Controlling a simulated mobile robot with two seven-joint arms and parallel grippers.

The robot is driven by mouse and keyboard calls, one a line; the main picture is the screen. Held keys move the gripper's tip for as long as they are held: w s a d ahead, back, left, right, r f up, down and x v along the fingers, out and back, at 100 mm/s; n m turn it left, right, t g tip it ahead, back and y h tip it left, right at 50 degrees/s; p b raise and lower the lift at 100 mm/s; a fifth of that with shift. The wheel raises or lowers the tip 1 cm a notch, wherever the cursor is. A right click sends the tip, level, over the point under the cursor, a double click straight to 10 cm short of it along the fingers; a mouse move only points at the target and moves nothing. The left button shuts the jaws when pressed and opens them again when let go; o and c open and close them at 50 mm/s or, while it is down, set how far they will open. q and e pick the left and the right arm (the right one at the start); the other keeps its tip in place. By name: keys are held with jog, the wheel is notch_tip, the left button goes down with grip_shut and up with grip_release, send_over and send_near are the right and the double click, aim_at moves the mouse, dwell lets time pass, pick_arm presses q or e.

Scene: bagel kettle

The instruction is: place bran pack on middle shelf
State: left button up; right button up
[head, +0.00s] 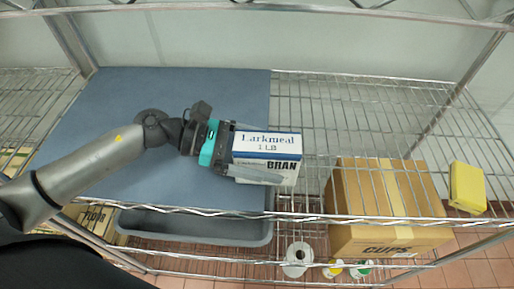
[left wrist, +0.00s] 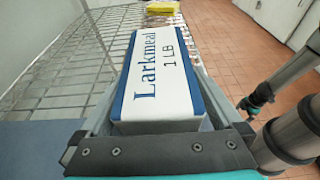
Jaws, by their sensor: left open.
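The bran pack (head: 267,145) is a white and blue box marked "Larkmeal 1 LB BRAN".
The blue-grey mat (head: 200,90) covers the shelf's left part. A yellow box (head: 467,187) is at right.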

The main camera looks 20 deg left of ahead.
pick_arm(q)
jog(key=shift+r, duration=0.1)
jog(key=shift+r+p, duration=0.25)
jog(key=shift+p, duration=0.2)
jog(key=v, duration=1)
jog(key=shift+a+b, duration=0.2)
jog(key=shift+b, duration=0.2)
jog(key=shift+v, duration=0.8)
jog(key=shift+r, duration=0.1)
